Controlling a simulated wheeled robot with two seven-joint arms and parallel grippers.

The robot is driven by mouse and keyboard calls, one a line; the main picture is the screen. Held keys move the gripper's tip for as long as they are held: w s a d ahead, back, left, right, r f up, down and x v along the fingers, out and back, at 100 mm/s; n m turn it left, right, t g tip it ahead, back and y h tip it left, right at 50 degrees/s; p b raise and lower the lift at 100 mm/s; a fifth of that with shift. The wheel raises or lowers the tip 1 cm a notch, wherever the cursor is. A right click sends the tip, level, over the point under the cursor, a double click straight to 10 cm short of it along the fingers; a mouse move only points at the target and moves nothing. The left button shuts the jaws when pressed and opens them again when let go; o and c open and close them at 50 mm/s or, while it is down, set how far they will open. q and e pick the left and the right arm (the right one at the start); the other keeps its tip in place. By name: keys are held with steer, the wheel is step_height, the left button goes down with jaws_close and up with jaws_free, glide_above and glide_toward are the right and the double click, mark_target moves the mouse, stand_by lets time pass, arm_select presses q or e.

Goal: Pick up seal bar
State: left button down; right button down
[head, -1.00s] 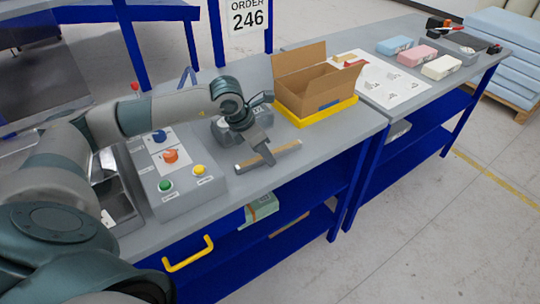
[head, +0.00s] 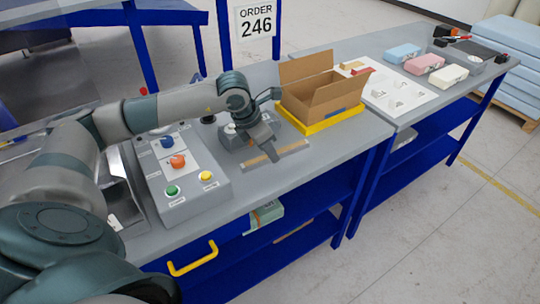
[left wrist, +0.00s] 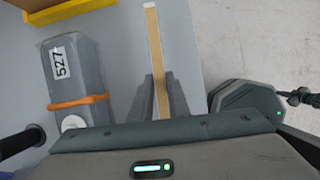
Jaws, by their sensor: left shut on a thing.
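The seal bar (head: 292,149) is a thin grey bar with a tan strip along it, near the front edge of the bench in the head view. My left gripper (head: 271,152) comes down over its middle and is shut on it. In the left wrist view the bar (left wrist: 152,45) runs away from between the fingers of my left gripper (left wrist: 154,95), pale at its far end. Whether it is clear of the bench is hard to tell.
A grey unit labelled 527 (left wrist: 70,75) with an orange band lies beside the bar. A control box (head: 188,189) with buttons stands to the left. An open carton (head: 327,102) sits in a yellow tray (head: 322,126) behind. Foam blocks (head: 425,63) lie further right.

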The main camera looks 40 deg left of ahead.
arm_select(q)
steer(key=s+d+r+p, duration=0.3)
steer(key=s+d+r, duration=0.1)
steer(key=d+r, duration=0.4)
steer(key=d, duration=0.2)
steer(key=shift+s+d, duration=0.25)
steer(key=shift+d, duration=0.15)
steer(key=shift+f, duration=0.1)
steer(key=s+d+f+m+g+y+b, duration=0.1)
steer(key=s+d+m+g, duration=0.1)
steer(key=m, duration=1.3)
steer(key=s+d+f+m+g+y+b, duration=0.1)
steer(key=s+d+m+g, duration=0.2)
steer(key=m, duration=1.2)
steer(key=s+g, duration=0.2)
steer(key=g, duration=0.1)
steer(key=shift+s+d+f+m+g, duration=0.15)
steer(key=shift+d+f+m+g, duration=0.15)
steer(key=shift+d+m, duration=0.1)
